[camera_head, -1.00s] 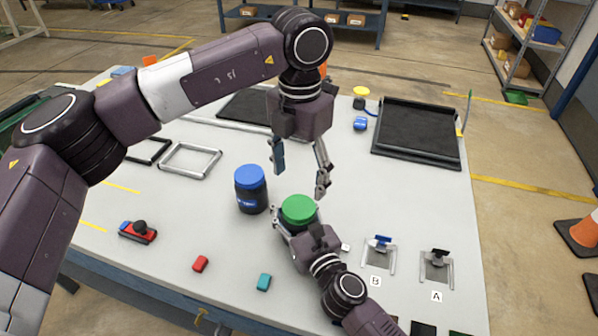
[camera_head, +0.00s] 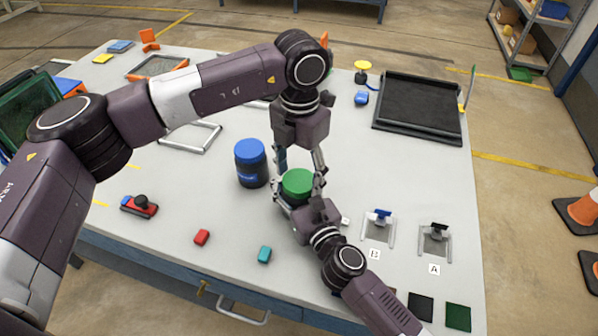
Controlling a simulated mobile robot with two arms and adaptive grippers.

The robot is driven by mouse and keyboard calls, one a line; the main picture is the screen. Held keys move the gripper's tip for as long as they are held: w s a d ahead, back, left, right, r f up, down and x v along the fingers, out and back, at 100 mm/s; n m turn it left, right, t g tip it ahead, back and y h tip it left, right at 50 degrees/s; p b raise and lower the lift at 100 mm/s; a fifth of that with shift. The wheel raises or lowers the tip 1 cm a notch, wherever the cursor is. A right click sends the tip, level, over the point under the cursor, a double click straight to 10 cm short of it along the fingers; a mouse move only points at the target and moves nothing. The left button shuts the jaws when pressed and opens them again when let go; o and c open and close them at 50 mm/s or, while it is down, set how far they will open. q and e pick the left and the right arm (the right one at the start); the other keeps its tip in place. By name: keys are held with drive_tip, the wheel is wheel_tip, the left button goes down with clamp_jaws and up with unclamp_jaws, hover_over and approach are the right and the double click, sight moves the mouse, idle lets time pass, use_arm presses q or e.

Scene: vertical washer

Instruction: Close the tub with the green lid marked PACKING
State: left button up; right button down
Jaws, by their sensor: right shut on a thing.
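The green lid (camera_head: 298,183) sits on top of a dark tub (camera_head: 291,203), and I cannot tell how tightly it sits. Any marking on this tub is hidden. My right gripper (camera_head: 297,209) is shut on the tub from the front right, with a finger on either side. My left gripper (camera_head: 300,175) points down from above, open, with its fingers spread on both sides of the green lid. I cannot tell whether they touch it. A similar dark tub with a blue lid (camera_head: 250,150) stands just to the left.
A red block (camera_head: 202,237) and a teal block (camera_head: 264,254) lie in front. Two small switch fixtures, B (camera_head: 378,226) and A (camera_head: 435,239), stand at the right. A black tray (camera_head: 419,107) is behind.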

use_arm(q)
drive_tip(key=c, duration=1)
drive_tip(key=o, duration=1.4)
drive_tip(key=shift+r, duration=0.1)
wheel_tip(320, 180, up, 12)
use_arm(e)
drive_tip(key=c, duration=0.8)
unclamp_jaws()
